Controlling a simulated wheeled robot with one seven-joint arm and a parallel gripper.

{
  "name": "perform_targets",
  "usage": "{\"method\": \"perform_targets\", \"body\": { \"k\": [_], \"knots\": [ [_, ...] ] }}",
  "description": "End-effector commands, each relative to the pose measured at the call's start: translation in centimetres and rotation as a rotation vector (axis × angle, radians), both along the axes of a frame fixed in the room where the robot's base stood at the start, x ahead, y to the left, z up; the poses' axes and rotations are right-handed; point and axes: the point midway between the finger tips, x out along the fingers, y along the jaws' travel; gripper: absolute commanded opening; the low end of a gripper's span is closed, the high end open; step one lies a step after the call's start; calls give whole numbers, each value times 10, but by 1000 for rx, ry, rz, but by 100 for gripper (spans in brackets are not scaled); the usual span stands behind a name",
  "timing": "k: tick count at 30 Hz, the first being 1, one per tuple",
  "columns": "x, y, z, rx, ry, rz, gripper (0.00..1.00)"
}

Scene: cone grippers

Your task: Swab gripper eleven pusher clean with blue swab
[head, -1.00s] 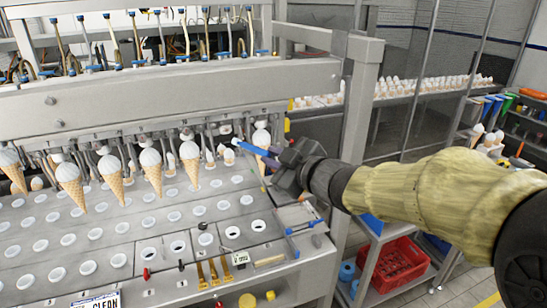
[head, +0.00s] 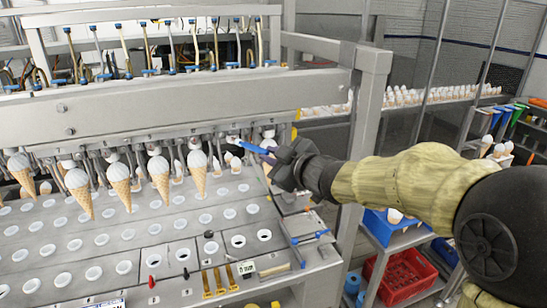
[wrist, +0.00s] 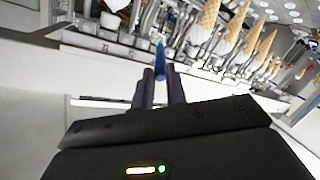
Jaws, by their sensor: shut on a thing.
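My gripper (head: 272,160) is shut on the blue swab (head: 250,148), beside the right end of the machine's row of cone grippers. In the wrist view the swab (wrist: 160,58) sticks out forward between my two dark fingers (wrist: 159,78). Its tip is at a gap in the row with no cone, between a hanging cone (head: 197,172) on the left and the rightmost cone (head: 268,140). The pusher at the tip is small and partly hidden; I cannot tell its number or whether the swab touches it.
A perforated metal deck (head: 150,235) lies below the row. Several cones hang to the left, close together. A frame post (head: 370,95) stands right of my gripper. A shelf with a red crate (head: 400,275) is at the lower right.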

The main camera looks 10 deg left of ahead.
Motion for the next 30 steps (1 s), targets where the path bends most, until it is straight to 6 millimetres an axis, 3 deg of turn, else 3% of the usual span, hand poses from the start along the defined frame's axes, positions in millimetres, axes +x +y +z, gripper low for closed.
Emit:
{"method": "perform_targets", "body": {
  "k": [30],
  "knots": [
    [8, 5, 0, 0, 0, 0, 0]
  ]
}}
